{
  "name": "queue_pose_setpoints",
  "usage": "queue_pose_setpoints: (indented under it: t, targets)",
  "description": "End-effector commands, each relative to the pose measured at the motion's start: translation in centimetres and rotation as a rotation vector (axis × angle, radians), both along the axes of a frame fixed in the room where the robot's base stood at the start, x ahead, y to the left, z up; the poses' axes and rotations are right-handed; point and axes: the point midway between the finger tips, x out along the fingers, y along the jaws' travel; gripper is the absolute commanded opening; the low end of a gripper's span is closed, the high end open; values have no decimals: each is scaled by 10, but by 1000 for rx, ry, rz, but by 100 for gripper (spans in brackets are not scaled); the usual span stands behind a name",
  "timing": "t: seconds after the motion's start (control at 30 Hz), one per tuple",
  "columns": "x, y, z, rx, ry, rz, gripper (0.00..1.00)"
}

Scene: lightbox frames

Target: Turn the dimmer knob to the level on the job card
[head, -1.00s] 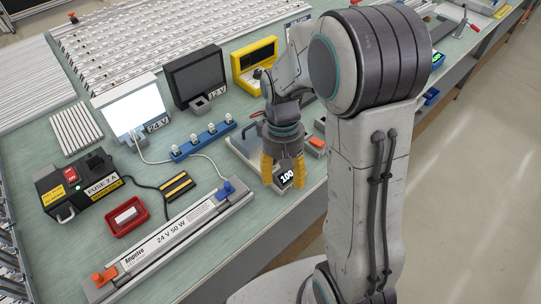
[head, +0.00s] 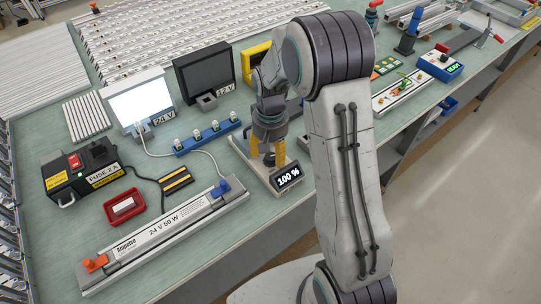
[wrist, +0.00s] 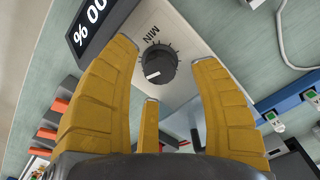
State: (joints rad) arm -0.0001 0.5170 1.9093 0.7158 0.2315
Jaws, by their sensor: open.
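The dimmer knob (wrist: 158,64) is black and round with a pale pointer mark. It sits on a pale plate (wrist: 178,22) with tick marks and the word MIN beside it. The dimmer's display (head: 288,177) reads 100 %; its edge shows in the wrist view (wrist: 88,25). My gripper (head: 267,156) has yellow fingers and is over the dimmer, behind the display. In the wrist view my gripper (wrist: 165,66) is open, its fingers spread around the knob's position with gaps; contact is not visible. In the head view the fingers hide the knob. I cannot make out a job card.
A lit white panel (head: 140,103) marked 24 V stands beside a dark panel (head: 204,74) marked 12 V. A blue terminal strip (head: 207,138) lies left of my gripper. The 24 V 50 W driver (head: 165,233) and fuse box (head: 80,172) are at the front left.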

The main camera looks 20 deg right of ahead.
Motion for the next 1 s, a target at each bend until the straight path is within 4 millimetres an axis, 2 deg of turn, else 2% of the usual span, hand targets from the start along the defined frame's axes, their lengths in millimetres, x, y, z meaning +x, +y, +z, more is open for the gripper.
queue_pose_setpoints:
  t: [0.27, 0.6, 0.63, 1.0]
  targets:
    - [0, 0, -20, 0, 0, 1, 57]
    - [0, 0, -23, 0, 0, 1, 57]
    - [0, 0, -23, 0, 0, 1, 60]
    - [0, 0, -23, 0, -1, 1, 26]
